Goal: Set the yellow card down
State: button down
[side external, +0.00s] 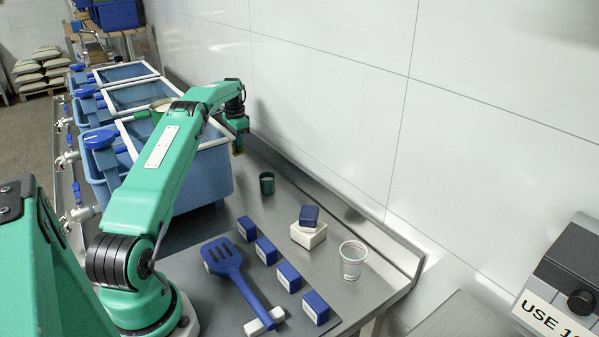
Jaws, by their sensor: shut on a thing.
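My gripper (236,138) hangs at the end of my green arm, above the steel bench near the back wall and beside the right end of the nearest blue tub. A small yellowish edge, which looks like the yellow card (237,148), shows at its fingertips. The gripper is shut on it. Most of the card and the fingers are too small or hidden to make out. I cannot tell whether the card touches the bench.
A dark green cup (267,184) stands below and right of my gripper. A blue block (309,215) sits on a white block (308,236), left of a clear cup (352,262). Several blue blocks and a blue slotted spatula (223,258) lie in front. Blue tubs (205,180) line the left.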

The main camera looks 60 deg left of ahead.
jog(key=shift+a+f, duration=0.1)
jog(key=shift+a, duration=0.05)
jog(key=shift+f, duration=2)
jog(key=shift+f, duration=0.15)
jog(key=c, duration=1.6)
grip_release()
jog(key=shift+r, duration=2.95)
